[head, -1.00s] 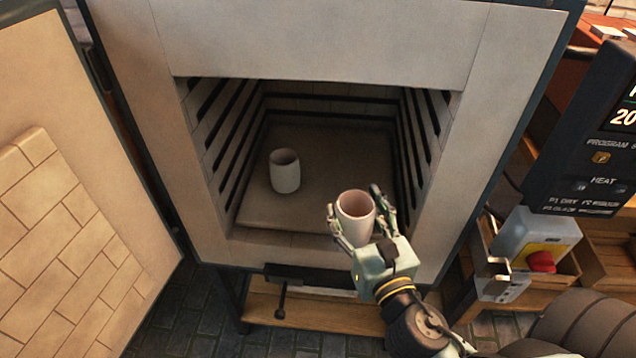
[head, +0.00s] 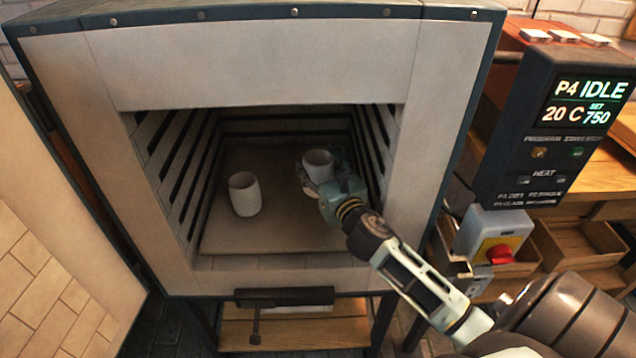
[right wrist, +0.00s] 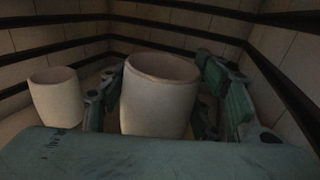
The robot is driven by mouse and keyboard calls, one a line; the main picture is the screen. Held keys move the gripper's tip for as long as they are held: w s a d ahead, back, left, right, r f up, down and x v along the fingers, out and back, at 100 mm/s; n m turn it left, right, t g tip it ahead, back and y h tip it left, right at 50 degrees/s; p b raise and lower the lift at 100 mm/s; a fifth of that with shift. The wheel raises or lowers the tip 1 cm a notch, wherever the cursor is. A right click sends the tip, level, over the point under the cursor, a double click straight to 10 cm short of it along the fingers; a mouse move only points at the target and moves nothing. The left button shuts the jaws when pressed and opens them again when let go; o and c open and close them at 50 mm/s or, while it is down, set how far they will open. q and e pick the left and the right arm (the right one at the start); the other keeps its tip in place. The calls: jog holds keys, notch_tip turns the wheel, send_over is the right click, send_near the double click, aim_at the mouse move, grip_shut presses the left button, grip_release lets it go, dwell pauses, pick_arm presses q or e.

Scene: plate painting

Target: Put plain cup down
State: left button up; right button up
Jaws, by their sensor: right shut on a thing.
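My right gripper (head: 326,184) is inside the open kiln (head: 265,57), shut on a plain pale cup (head: 317,163) near the back right of the kiln floor. The right wrist view shows this cup (right wrist: 160,93) upright between the two fingers (right wrist: 166,105). The palm hides the cup's base, so I cannot tell whether it touches the shelf. A second pale cup (head: 244,194) stands upright on the shelf (head: 270,238) to the left, apart from the held one. It also shows at the left of the right wrist view (right wrist: 56,98). My left gripper is not in view.
The kiln walls carry dark grooves (head: 190,165) on both sides. The kiln door (head: 50,240) stands open at left. A control panel (head: 555,120) reading idle, 20 C, and a box with a red button (head: 499,253) are at right. The front of the shelf is clear.

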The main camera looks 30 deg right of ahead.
notch_tip(320, 180, down, 6)
jog(key=shift+w+f+b, duration=0.15)
jog(key=shift+b, duration=0.75)
jog(key=shift+w+d+f, duration=0.1)
jog(key=shift+w+f, duration=0.05)
jog(key=shift+f, duration=0.1)
jog(key=o, duration=1.4)
jog(key=shift+f, duration=0.1)
jog(key=s, duration=0.5)
jog(key=s+a, duration=0.1)
jog(key=s, duration=0.1)
jog(key=shift+s+a+b, duration=0.1)
jog(key=shift+s+b, duration=0.15)
jog(key=shift+b, duration=0.05)
